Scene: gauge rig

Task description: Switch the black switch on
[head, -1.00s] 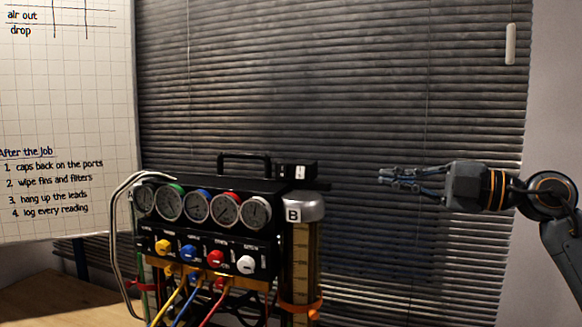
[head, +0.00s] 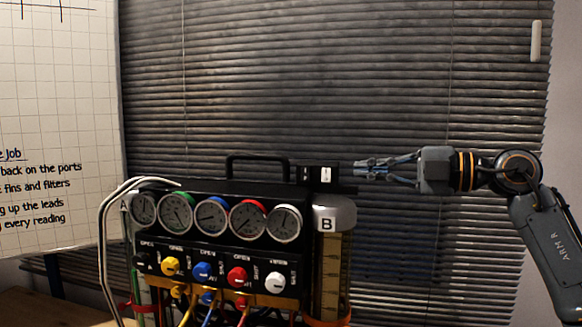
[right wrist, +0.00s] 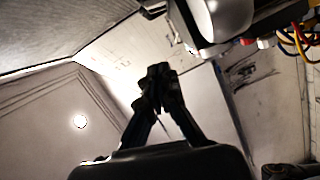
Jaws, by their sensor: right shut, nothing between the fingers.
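The black gauge rig (head: 190,240) stands at the lower middle of the head view. A small black box with a white-marked face (head: 322,174) sits on its top right, beside the carry handle. It looks like the switch housing, but the on or off position is too small to tell. My right gripper (head: 358,168) is shut and empty, level with the box and just right of it, its fingers pointing left. A small gap seems to remain. In the right wrist view the shut fingertips (right wrist: 160,72) show below part of the rig. My left gripper is not in view.
The rig carries several round gauges (head: 212,216), coloured knobs (head: 237,276) and hoses. A cylinder marked B (head: 333,215) stands under the box. A black handle (head: 257,168) rises left of the box. Blinds (head: 330,80) hang behind; a whiteboard (head: 60,120) is at left.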

